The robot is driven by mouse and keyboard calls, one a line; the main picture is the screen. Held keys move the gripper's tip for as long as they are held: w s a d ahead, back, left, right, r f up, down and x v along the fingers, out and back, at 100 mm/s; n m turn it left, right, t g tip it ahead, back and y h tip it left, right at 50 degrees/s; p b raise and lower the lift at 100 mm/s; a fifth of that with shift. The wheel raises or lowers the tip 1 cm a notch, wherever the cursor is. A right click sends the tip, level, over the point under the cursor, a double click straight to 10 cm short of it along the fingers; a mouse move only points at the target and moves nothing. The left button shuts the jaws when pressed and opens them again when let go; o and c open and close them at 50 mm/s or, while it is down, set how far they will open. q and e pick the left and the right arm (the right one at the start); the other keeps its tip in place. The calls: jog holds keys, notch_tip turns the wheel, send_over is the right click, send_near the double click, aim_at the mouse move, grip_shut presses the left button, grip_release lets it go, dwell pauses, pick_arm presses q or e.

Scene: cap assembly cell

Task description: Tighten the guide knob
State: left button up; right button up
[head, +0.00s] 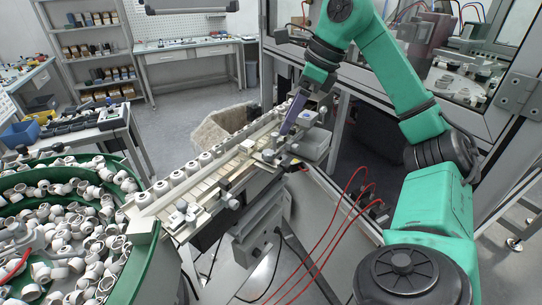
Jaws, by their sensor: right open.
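My right gripper (284,132) reaches down from the top right over the guide rail (222,165). Its fingers are small in the picture, and it is open. Just below and left of the fingertips is a small round grey knob (268,155) on the rail's side; I cannot tell whether the fingers touch it. Another round knob (234,204) sticks out lower on the rail, toward the near end. I cannot tell for sure which is the guide knob. My left gripper is not in view.
White caps (178,178) stand in a row along the rail. A green bowl (143,262) full of white parts is at the left. Red hoses (345,195) hang at the right. A machine enclosure (513,95) stands at the far right. Floor (200,105) is open behind the rail.

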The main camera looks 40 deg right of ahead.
aim_at(269, 152)
jog(key=b+x, duration=0.2)
jog(key=x, duration=0.7)
jog(key=shift+d, duration=0.15)
jog(key=shift+w+f, duration=0.15)
jog(key=shift+f, duration=0.2)
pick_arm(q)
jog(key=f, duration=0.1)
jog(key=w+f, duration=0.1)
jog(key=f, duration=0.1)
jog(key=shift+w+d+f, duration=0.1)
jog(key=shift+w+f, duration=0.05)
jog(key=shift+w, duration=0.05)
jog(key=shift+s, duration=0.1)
pick_arm(e)
grip_shut()
